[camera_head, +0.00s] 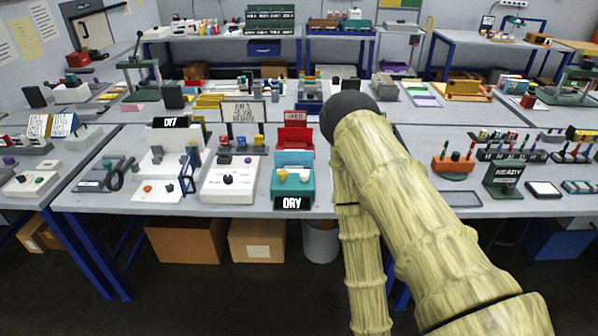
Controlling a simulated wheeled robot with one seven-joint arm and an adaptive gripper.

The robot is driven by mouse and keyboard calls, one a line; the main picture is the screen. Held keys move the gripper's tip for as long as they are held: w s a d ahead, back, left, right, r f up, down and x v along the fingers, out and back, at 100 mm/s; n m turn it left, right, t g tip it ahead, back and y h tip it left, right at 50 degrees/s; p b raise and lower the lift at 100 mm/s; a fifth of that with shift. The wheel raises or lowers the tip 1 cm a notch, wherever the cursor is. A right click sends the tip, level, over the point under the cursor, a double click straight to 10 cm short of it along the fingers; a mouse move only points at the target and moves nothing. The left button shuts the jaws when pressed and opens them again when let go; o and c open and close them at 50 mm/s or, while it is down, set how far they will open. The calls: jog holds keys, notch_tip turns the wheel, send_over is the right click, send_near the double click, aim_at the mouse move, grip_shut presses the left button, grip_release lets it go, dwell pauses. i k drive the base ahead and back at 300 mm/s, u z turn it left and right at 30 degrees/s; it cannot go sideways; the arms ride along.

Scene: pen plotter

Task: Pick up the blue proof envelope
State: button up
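I cannot make out a blue proof envelope for certain in the head view. The items near that colour are a teal holder (292,182) with a black "DRY" sign (292,203) at the front edge of the middle table, and a dark blue box (263,48) at the back. My arm (385,170), in a pale ribbed sleeve, crosses the right of centre and hides part of the tables. My gripper does not show.
The grey worktable (405,205) is crowded with small devices. A white knob box (228,182) stands left of the teal holder. A green "READY" block (502,178) and pen racks (512,150) stand at right. Cardboard boxes (257,240) and a bin (320,241) sit underneath.

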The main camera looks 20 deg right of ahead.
aim_at(282, 158)
jog(key=z, duration=0.5)
jog(key=i, duration=0.9)
jog(key=u, duration=0.3)
